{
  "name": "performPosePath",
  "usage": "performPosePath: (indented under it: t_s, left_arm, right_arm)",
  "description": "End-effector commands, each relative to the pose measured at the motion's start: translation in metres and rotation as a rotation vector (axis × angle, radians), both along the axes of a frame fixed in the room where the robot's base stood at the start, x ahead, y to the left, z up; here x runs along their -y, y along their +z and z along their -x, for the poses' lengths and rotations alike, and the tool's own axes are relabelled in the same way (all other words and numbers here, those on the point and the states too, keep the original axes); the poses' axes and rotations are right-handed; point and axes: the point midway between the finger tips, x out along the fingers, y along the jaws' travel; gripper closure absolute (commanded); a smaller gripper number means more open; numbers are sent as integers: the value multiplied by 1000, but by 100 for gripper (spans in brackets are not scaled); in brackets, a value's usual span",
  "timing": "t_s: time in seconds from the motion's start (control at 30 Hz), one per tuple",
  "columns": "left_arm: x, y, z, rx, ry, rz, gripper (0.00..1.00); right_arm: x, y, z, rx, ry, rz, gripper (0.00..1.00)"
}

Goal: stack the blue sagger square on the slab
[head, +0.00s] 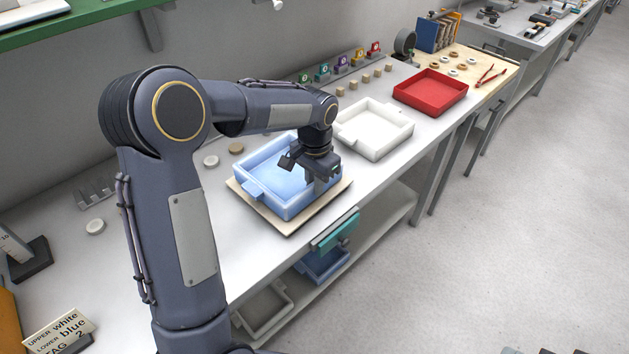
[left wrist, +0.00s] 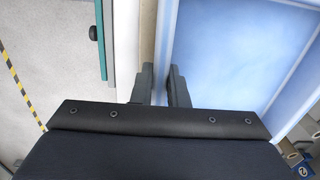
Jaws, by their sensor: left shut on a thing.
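The blue sagger (head: 265,203) is an open square tray with lugs on its walls. It is over the beige slab (head: 339,191) on the bench, whose edges show around it at the left, front and right. I cannot tell whether it rests fully on the slab. My left gripper (head: 322,180) is shut on the sagger's right-hand wall. In the left wrist view the two fingers (left wrist: 160,85) straddle the wall of the blue sagger (left wrist: 225,50), one outside and one inside. My right gripper is in neither view.
A white sagger (head: 372,130) stands just behind the blue one, and a red tray (head: 430,92) farther back. A teal piece (head: 335,231) juts from the bench's front edge. Small discs and blocks lie near the wall. A sign (head: 62,332) reads upper white, lower blue.

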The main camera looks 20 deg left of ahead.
Motion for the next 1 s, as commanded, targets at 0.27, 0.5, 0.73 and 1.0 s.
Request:
performPosePath:
  t_s: [0.27,0.5,0.73,1.0]
  left_arm:
    - [0,1,-1,4,0,-1,100]
    - [0,-1,-1,4,0,-1,100]
    - [0,-5,-1,4,0,-1,100]
    - [0,-6,-1,4,0,-1,77]
  right_arm:
    - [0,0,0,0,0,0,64]
    - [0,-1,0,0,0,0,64]
    - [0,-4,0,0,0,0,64]
    - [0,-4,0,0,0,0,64]
